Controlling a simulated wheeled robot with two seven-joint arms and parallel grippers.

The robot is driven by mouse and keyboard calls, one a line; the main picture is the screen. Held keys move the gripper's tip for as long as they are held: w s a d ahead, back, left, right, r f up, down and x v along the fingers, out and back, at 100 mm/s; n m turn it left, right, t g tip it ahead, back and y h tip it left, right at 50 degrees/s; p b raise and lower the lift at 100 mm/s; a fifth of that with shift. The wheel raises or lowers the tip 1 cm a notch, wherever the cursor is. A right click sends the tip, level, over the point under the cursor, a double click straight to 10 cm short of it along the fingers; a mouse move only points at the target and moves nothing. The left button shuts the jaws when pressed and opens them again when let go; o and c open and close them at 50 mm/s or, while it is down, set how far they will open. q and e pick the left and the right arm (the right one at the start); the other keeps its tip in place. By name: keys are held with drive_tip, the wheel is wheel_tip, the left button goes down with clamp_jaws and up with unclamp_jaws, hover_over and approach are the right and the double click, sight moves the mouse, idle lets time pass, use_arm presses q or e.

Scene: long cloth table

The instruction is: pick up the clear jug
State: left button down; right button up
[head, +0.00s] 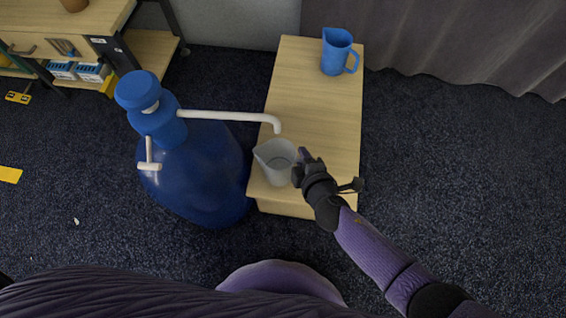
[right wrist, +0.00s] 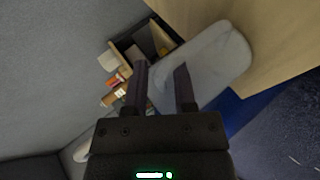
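The clear jug (head: 274,165) stands upright on the near end of the wooden table, below the spout of the big blue bottle. In the right wrist view the jug (right wrist: 222,52) shows as a pale, see-through shape beyond the fingers. My right gripper (head: 303,158) is at the jug's right side, very close to it. The jug's handle is not visible, and I cannot tell whether the fingers touch the jug. My left gripper is out of view.
A blue jug (head: 338,52) stands at the far end of the wooden table (head: 312,100). The big blue bottle (head: 200,170) with its white spout (head: 230,117) stands on the floor just left of the table. A wooden cart (head: 60,20) is at the upper left. The floor at right is clear.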

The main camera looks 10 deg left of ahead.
clamp_jaws()
idle(1.4)
